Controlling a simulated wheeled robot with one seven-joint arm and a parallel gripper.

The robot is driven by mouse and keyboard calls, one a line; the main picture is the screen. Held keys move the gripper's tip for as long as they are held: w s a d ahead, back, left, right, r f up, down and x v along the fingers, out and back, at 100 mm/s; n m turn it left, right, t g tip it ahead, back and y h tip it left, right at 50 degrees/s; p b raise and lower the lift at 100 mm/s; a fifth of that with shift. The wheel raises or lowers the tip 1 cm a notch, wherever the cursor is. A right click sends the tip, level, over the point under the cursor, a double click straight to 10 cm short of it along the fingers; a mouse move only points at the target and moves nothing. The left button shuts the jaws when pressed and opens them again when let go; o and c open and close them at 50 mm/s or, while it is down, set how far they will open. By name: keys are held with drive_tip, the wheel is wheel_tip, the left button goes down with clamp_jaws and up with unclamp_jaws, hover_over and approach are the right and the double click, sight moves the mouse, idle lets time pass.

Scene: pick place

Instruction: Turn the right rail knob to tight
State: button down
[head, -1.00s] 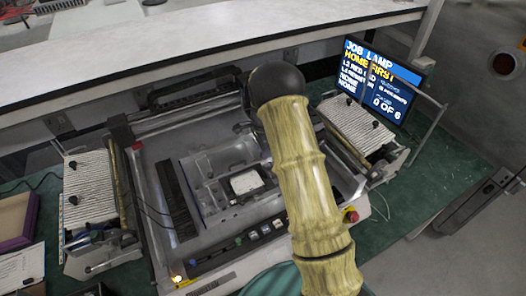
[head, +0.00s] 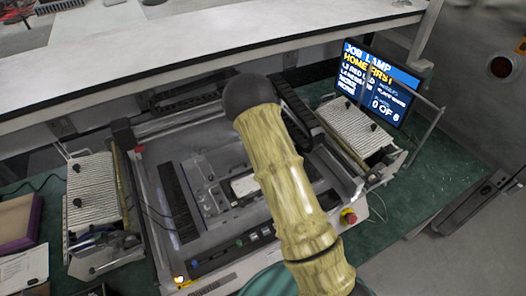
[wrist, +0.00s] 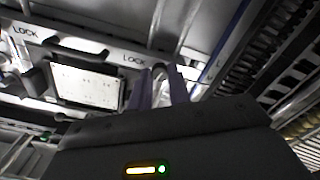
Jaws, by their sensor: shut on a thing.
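In the wrist view my gripper (wrist: 161,78) has its two purple-grey fingers on either side of a pale metallic piece, which I take to be the right rail knob (wrist: 159,92). The gripper is shut on it. A "LOCK" label (wrist: 133,60) is just left of the fingers, and a second "LOCK" label (wrist: 25,31) is at the far left. How far the knob is turned cannot be made out. In the head view my arm hides the gripper and the knob.
A pale rectangular plate (wrist: 87,85) sits in a dark frame between the labels. The machine (head: 160,215) stands on a green bench, with ribbed racks at left (head: 92,190) and right (head: 357,130). A lit screen (head: 380,80) is behind the right rack. A shelf (head: 200,60) crosses the back.

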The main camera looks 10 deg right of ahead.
drive_tip(key=shift+m+p, duration=0.4)
drive_tip(key=shift+m, duration=0.9)
drive_tip(key=c, duration=1.3)
unclamp_jaws()
drive_tip(key=shift+r, duration=0.1)
wheel_tip(320, 180, up, 17)
drive_tip(key=b, duration=0.3)
drive_tip(key=shift+b, duration=0.3)
drive_tip(key=shift+r, duration=0.1)
